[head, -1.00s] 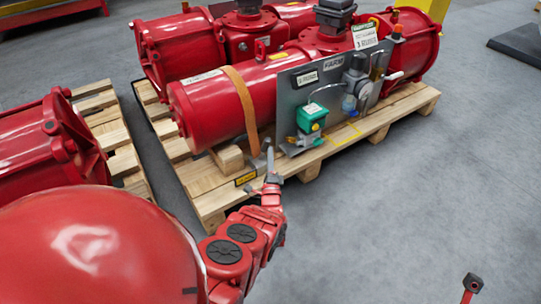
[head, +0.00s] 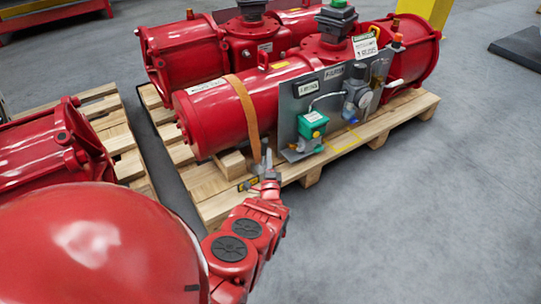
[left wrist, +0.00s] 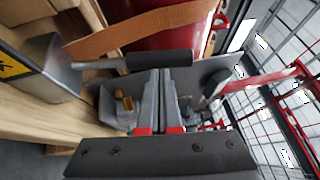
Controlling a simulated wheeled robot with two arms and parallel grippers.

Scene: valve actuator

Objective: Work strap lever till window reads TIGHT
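The orange strap (head: 243,110) runs over the red actuator cylinder down to the strap lever (head: 266,160) at the pallet's front edge. In the left wrist view the lever's dark grip (left wrist: 160,61) lies crosswise at my fingertips, with the strap (left wrist: 145,32) behind it. My left gripper (head: 268,178) is at the lever; its two fingers (left wrist: 160,72) are close together with only a thin gap. They look shut, with the tips at or touching the grip, not around it. A yellow-black label (left wrist: 12,65) shows at left. No window wording is readable. My right gripper is out of view.
The red actuator (head: 225,115) rests on a wooden pallet (head: 330,168); its grey panel (head: 292,108) carries a green box (head: 313,124) and gauges. Another pallet with red parts (head: 55,145) is at left.

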